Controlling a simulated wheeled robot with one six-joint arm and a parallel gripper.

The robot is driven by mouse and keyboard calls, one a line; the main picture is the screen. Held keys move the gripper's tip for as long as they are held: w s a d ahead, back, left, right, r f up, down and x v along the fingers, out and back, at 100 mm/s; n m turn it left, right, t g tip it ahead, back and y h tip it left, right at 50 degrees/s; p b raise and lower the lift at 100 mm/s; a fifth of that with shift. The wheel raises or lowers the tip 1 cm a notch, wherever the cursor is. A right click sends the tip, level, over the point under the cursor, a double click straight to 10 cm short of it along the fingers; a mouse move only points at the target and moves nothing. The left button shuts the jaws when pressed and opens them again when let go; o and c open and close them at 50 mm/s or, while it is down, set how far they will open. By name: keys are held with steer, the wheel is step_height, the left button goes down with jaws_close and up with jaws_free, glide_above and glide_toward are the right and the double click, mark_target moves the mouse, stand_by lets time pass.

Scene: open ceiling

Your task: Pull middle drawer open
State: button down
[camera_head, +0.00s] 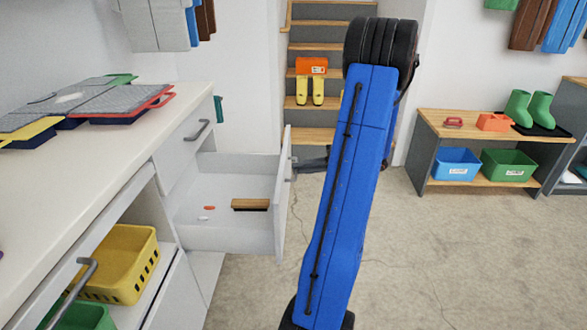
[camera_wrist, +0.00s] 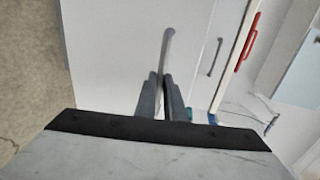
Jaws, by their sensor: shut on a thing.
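The middle drawer (camera_head: 281,215) of the white cabinet stands pulled out, with its inside showing in the head view. A brush-like brown item (camera_head: 250,204), a small orange item (camera_head: 209,208) and a small white item (camera_head: 205,218) lie in it. My gripper (camera_wrist: 160,80) is shut on the drawer's grey bar handle (camera_wrist: 166,46) in the wrist view. In the head view my blue arm hides part of the area beside the drawer front, and the fingers are hard to make out there.
The top drawer above is shut, with a grey handle (camera_head: 197,130). A lower compartment at left holds a yellow basket (camera_head: 122,262). Cases (camera_head: 100,97) lie on the white counter (camera_head: 95,180). A shoe bench (camera_head: 490,118) stands at right. The floor (camera_head: 420,255) right of my arm is clear.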

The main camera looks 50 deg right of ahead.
stand_by(0.3)
steer(key=c, duration=1.9)
jaws_free()
steer(key=shift+d, duration=0.1)
steer(key=shift+o, duration=0.2)
steer(key=shift+s, duration=0.15)
steer(key=v, duration=1.7)
steer(key=shift+s+d, duration=0.15)
